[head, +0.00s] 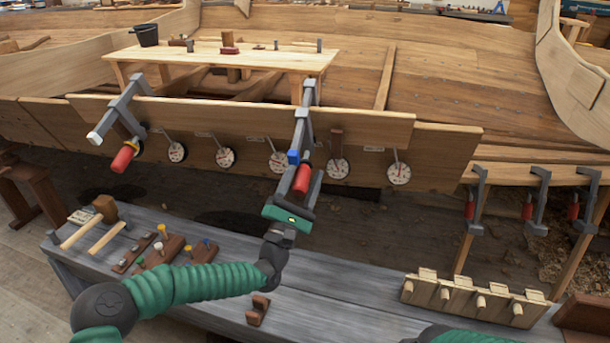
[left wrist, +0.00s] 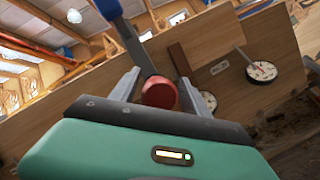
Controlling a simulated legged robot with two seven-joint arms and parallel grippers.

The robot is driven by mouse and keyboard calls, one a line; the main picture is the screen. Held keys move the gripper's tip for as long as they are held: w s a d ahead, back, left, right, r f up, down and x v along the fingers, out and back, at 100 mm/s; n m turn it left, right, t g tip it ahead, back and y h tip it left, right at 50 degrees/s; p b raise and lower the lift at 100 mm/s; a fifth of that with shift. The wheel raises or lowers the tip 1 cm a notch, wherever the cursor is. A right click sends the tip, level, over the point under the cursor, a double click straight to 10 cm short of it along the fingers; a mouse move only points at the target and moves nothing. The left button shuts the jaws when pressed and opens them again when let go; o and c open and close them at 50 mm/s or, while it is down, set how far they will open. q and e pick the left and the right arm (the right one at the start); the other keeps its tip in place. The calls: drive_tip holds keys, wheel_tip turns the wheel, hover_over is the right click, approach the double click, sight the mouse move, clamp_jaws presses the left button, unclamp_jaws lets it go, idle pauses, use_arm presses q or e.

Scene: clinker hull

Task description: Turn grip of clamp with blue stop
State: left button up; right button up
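The clamp with the blue stop (head: 293,157) sits over the hull plank, near the middle of the head view. Its red grip (head: 302,178) hangs below, tilted. My left gripper (head: 300,187) comes up from below with one finger on each side of the red grip. The fingers look open, with a small gap at the grip in the head view. In the left wrist view the red grip's round end (left wrist: 160,92) shows between the two fingers, and the blue stop (left wrist: 108,9) is above it. Only part of my right arm shows, at the bottom edge; its gripper is out of view.
Another clamp with a red grip (head: 122,158) is on the plank at left. Several dials (head: 338,168) line the plank. Three clamps (head: 538,200) hang at right. A grey bench (head: 335,292) below carries a mallet (head: 104,208), small tools and a pegged wooden rack (head: 470,299).

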use_arm(q)
drive_tip(key=shift+s+r, duration=0.2)
drive_tip(key=p+v, duration=0.2)
drive_tip(key=v, duration=1.4)
drive_tip(key=shift+f+p, duration=0.3)
drive_tip(key=shift+f, duration=0.2)
drive_tip(key=shift+s, duration=0.15)
